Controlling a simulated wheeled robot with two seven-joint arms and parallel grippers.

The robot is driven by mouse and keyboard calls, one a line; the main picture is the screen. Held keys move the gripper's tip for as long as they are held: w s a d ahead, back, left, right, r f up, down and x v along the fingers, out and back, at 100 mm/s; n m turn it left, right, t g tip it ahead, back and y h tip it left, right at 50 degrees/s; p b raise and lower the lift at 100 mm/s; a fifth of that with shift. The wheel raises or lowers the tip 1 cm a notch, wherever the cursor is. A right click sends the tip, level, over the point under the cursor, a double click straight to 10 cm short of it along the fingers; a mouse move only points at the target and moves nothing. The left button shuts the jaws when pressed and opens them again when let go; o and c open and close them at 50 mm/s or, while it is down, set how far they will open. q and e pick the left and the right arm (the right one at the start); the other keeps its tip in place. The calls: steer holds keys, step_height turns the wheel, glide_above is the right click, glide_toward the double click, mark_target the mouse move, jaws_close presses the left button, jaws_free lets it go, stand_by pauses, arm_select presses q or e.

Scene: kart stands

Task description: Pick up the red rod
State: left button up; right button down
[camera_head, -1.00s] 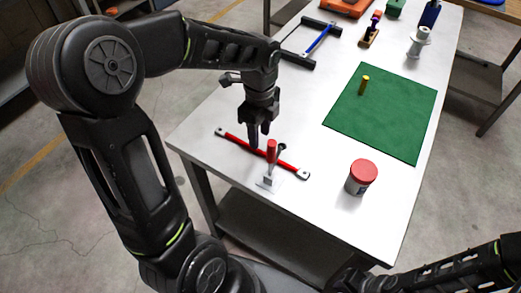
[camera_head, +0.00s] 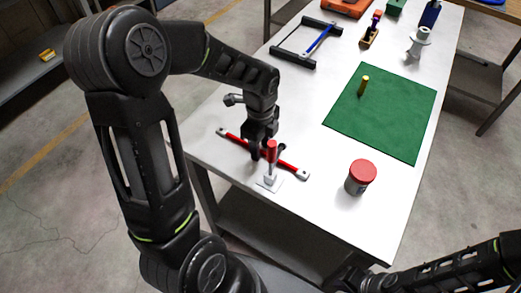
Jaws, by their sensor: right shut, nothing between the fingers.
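A long red rod (camera_head: 291,165) with pale ends lies slantwise across the near left part of the white table. A short red upright handle (camera_head: 271,150) on a small white square base (camera_head: 269,182) stands just in front of it and hides part of it. My left gripper (camera_head: 262,152) points down at the rod's middle, right behind the upright handle. Its fingers look apart, and the handle partly covers them. I cannot tell whether the fingertips touch the rod. My right gripper is out of view; only part of my right arm shows at the bottom right.
A red-lidded jar (camera_head: 360,178) stands to the right. A black frame (camera_head: 293,60) with a blue-handled tool (camera_head: 320,38) and a grey spool (camera_head: 418,43) are further back. The table's near right is clear.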

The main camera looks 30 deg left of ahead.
stand_by(0.4)
arm_select(q)
jaws_close()
stand_by(1.3)
